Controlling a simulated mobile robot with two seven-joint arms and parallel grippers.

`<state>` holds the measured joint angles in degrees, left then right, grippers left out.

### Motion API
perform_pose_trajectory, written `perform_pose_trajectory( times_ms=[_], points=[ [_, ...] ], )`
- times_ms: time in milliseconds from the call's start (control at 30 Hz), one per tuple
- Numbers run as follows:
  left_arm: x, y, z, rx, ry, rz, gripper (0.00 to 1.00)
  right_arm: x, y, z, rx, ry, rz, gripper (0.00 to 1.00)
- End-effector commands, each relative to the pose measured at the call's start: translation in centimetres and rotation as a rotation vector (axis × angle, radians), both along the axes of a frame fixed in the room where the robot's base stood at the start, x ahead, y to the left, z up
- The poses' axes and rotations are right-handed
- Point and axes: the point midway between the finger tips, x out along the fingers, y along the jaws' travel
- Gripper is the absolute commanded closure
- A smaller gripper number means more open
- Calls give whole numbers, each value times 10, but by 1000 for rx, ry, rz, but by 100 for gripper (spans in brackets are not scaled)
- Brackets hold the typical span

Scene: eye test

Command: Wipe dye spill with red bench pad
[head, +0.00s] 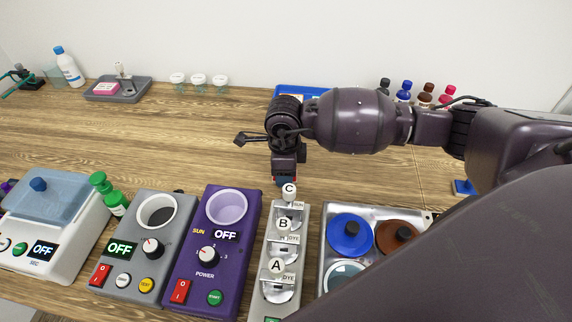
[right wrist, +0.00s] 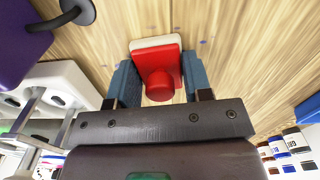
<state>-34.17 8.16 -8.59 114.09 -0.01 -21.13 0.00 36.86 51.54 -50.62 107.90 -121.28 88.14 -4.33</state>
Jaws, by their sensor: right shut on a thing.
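My right gripper (head: 287,172) points down over the wooden bench, just behind the grey stand labelled A, B and C. In the right wrist view its two blue-grey fingers (right wrist: 160,78) are shut on the red bench pad (right wrist: 158,60), which has a red knob and a pale base layer. In the head view the pad is mostly hidden by the gripper. I cannot tell whether the pad touches the bench. A few small bluish spots (right wrist: 203,41) show on the wood near the pad; I cannot tell whether they are the dye spill. My left gripper is not in view.
The ABC stand (head: 283,250), a purple device (head: 213,250), a grey device (head: 136,245) and a metal tray (head: 327,240) line the front. A blue item (head: 463,187) lies right, partly behind my arm. Bottles (head: 404,92) stand at the back. The left middle bench is clear.

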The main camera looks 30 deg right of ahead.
Motion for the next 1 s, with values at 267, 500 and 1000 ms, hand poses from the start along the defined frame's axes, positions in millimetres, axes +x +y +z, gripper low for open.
perform_pose_trajectory(
  times_ms=[267,500,1000],
  points=[
    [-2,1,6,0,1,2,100,-19,13,-4,1,7,2,73],
    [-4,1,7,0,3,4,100,-25,17,-6,0,12,2,73],
    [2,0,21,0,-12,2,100,-54,39,-4,4,16,6,77]
  ],
)
